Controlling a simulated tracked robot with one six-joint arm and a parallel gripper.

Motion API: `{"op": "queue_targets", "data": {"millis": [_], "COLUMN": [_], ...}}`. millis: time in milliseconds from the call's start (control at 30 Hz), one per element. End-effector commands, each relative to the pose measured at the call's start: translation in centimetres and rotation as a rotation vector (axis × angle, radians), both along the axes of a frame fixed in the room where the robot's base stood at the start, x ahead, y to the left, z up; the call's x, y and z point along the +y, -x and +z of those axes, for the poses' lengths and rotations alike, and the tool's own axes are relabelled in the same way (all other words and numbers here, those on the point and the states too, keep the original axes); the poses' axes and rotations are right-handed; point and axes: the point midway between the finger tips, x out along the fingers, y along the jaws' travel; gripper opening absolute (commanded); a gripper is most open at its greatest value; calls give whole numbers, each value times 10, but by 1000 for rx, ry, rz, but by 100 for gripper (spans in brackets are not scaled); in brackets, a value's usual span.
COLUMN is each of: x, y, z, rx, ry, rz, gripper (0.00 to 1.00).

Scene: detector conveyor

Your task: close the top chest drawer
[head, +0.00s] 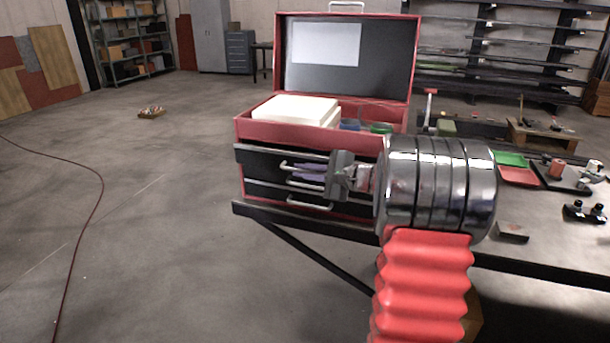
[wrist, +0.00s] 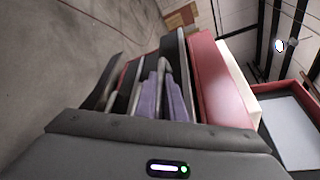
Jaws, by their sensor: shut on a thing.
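The red and black tool chest (head: 300,130) stands on the workbench with its lid up. Its top drawer (head: 262,158) has a dark front that stands out a little past the drawer fronts below. My gripper (head: 308,172) is in front of the chest, its lavender fingers shut on the top drawer handle (head: 290,165). In the wrist view, the fingers (wrist: 164,100) sit either side of the handle bar (wrist: 164,70), next to the dark drawer front (wrist: 181,60). The drawer's inside is hidden in both views.
Lower drawer handles (head: 297,184) lie just under my gripper. A pale block (head: 295,108) sits in the open chest top. Green and red trays (head: 510,159) and small tools lie on the workbench (head: 540,215) to the right. The floor to the left is mostly clear, with a hose (head: 98,195).

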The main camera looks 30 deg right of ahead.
Motion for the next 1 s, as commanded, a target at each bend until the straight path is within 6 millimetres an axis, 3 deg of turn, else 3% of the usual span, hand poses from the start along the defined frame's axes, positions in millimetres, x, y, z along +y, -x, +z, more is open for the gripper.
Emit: {"op": "queue_targets", "data": {"millis": [267, 300, 400, 767, 1000], "x": [1, 1, 2, 1, -7], "y": [0, 0, -1, 2, 26], "z": [-6, -6, -5, -1, 5], "rx": [10, 10, 9, 3, 3], "ry": [-3, -3, -3, -1, -1], "rz": [2, 2, 2, 4, 3], "gripper": [0, 10, 17, 17, 17]}}
